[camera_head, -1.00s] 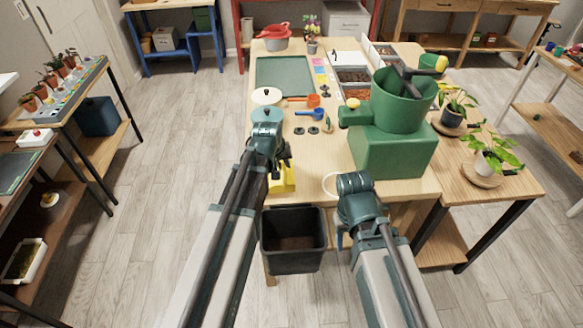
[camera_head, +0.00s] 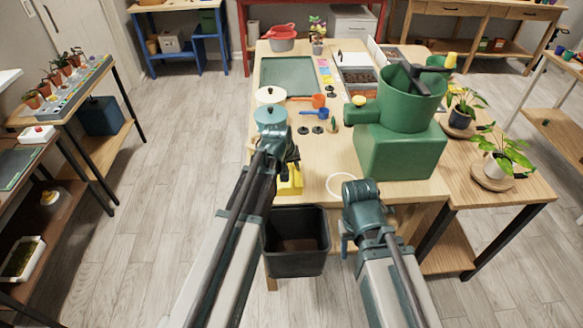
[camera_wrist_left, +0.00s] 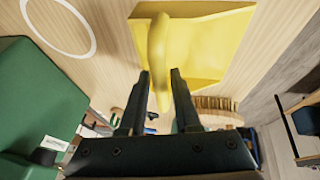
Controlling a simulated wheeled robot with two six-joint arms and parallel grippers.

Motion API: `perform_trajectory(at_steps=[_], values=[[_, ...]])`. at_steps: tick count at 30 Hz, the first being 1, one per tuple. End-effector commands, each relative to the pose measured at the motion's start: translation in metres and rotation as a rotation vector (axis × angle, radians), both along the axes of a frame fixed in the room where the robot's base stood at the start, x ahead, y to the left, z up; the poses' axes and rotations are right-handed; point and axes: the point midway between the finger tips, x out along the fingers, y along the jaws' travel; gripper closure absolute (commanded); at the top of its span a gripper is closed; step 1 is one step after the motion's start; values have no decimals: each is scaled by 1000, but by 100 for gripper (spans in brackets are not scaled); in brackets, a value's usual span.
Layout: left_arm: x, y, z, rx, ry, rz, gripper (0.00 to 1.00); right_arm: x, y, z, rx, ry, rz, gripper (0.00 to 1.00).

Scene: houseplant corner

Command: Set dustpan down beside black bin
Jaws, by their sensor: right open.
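The yellow dustpan (camera_head: 291,180) is at the front edge of the table, just above and behind the black bin (camera_head: 296,240) in the head view. In the left wrist view the dustpan (camera_wrist_left: 206,45) shows its pan and curved handle. In the head view this gripper (camera_head: 290,157) partly hides the dustpan. I cannot tell whether the pan touches the tabletop. My right gripper (camera_head: 346,232) is open and empty, right of the bin.
A large green machine (camera_head: 400,150) stands on the table's right side. A white ring (camera_head: 341,185) lies near the front edge. A teal pot (camera_head: 270,117) stands behind my left gripper. A bristled brush (camera_wrist_left: 213,102) lies near the dustpan. The floor left of the table is clear.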

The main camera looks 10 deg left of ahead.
Motion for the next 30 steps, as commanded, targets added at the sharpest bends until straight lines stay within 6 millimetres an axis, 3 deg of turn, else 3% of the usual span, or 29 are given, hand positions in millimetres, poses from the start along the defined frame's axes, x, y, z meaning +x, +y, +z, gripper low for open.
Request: perform_trajectory(at_steps=[3, 17, 30], values=[[0, 0, 0, 0, 0, 0, 51, 0, 0, 0, 0, 0, 0, 50], [-2, 0, 8, 0, 0, 0, 51, 0, 0, 8, 0, 0, 0, 50], [-26, 4, 64, 0, 0, 0, 51, 0, 0, 64, 0, 0, 0, 50]])
